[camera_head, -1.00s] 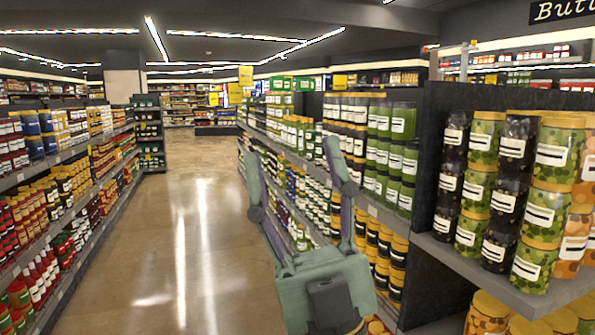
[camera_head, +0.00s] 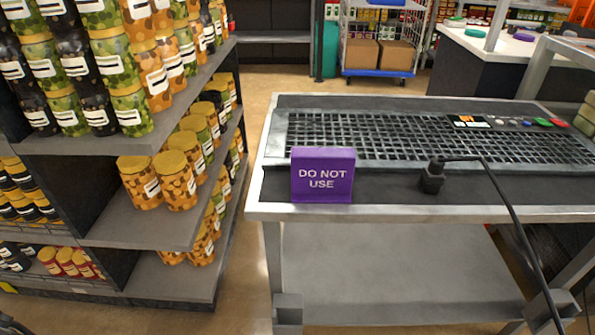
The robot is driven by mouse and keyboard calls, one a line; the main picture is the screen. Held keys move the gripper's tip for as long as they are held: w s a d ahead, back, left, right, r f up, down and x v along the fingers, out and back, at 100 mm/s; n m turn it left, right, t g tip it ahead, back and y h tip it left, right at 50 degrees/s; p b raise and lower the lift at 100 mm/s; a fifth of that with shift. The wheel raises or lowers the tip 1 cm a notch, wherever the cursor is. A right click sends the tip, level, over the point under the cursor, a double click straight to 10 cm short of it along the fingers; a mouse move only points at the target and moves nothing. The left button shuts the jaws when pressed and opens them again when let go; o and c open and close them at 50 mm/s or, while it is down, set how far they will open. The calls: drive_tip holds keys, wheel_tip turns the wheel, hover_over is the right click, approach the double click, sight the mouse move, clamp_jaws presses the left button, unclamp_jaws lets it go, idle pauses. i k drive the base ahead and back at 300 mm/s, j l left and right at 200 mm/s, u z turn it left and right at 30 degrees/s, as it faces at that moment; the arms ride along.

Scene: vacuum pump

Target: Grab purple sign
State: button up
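The purple sign (camera_head: 322,178) is a small block with white "DO NOT USE" lettering. It stands upright on the dark front strip of a grey metal table (camera_head: 370,212), near the table's front left corner. Nothing covers its front face. My gripper is not in the current view.
A black device with a cable (camera_head: 432,178) sits right of the sign, its cable running down over the front edge. A black grille (camera_head: 360,135) lies behind. Shelves of jars (camera_head: 190,235) stand close on the left. A cart with boxes (camera_head: 380,55) is farther back.

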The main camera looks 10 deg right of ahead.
sight(319, 175)
drive_tip(key=k+l+z, duration=0.15)
drive_tip(key=l, duration=0.25)
drive_tip(key=k+l+z, duration=0.1)
drive_tip(key=l, duration=0.3)
drive_tip(key=k+l+z, duration=0.15)
drive_tip(key=l, duration=0.25)
